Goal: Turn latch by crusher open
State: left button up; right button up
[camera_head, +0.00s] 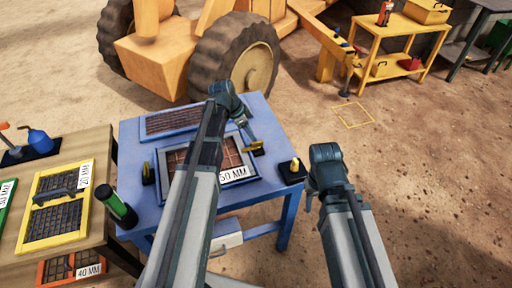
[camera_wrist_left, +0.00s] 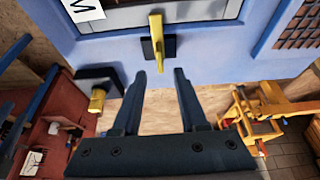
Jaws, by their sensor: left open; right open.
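A yellow latch handle (camera_head: 253,148) sits at the right edge of the dark screen frame (camera_head: 170,170) on the blue table. In the left wrist view the yellow handle (camera_wrist_left: 156,38) stands on a black base, just beyond my fingertips. My left gripper (camera_head: 250,132) is at this latch; in its wrist view the gripper (camera_wrist_left: 160,73) is open and empty, its two fingers apart. A black block with a yellow knob (camera_head: 294,165) is at the table's right corner; it also shows in the wrist view (camera_wrist_left: 97,100). My right gripper (camera_head: 308,200) hangs right of the table, its fingers barely visible.
Another black block with a yellow knob (camera_head: 147,172) stands at the table's left. A second screen (camera_head: 175,121) lies behind. A wooden bench (camera_head: 100,145) with framed screens is at left, a green cylinder (camera_head: 120,209) beside it. A yellow cart (camera_head: 392,45) stands far right.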

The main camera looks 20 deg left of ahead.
aim_at(257, 142)
pick_arm(q)
jog(key=b+x, duration=0.4)
jog(key=x, duration=0.2)
grip_shut()
